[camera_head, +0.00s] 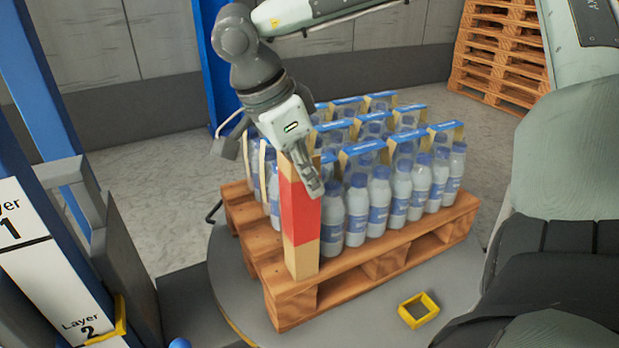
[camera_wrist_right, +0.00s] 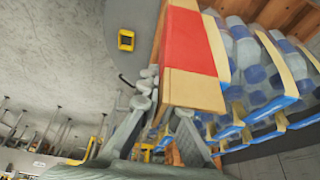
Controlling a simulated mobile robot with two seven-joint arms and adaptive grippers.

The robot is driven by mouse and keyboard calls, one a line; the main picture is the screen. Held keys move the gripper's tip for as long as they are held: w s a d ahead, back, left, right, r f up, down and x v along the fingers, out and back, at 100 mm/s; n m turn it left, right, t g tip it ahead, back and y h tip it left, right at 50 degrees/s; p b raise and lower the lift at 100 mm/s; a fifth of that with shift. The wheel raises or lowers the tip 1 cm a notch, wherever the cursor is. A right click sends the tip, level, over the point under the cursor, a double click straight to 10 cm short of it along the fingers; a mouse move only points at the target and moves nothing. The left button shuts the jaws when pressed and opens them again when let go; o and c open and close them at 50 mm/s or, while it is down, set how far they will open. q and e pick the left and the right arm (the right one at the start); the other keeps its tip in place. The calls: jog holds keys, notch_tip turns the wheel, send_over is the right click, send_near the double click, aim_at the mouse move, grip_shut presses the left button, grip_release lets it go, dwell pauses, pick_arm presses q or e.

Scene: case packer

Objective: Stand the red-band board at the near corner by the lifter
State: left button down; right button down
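The red-band board (camera_head: 300,215), a pale wooden corner board with a wide red band, stands upright at the near left corner of the pallet (camera_head: 365,265), beside the bottle packs. Its foot appears to meet the pallet's top deck. My right gripper (camera_head: 308,178) is at the board's top end. One finger lies against the board; the other is largely hidden. The right wrist view shows the board (camera_wrist_right: 195,50) between the fingers (camera_wrist_right: 160,105), apparently gripped. The blue lifter frame (camera_head: 45,90), with Layer 1 and Layer 2 labels, stands at the left. My left gripper is out of view.
Several bottle packs (camera_head: 380,200) with blue-topped cardboard carriers fill the pallet. Other pale boards (camera_head: 262,165) stand behind the red-band board. A yellow square frame (camera_head: 418,310) lies in front of the pallet. Stacked empty pallets (camera_head: 505,50) stand at the back right.

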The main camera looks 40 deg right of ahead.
jog(key=shift+f, duration=0.1)
jog(key=c, duration=2)
grip_release()
jog(key=shift+c, duration=0.2)
jog(key=o, duration=0.3)
jog(key=shift+r, duration=0.2)
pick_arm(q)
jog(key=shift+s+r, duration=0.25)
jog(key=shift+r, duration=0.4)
pick_arm(e)
jog(key=v, duration=1.2)
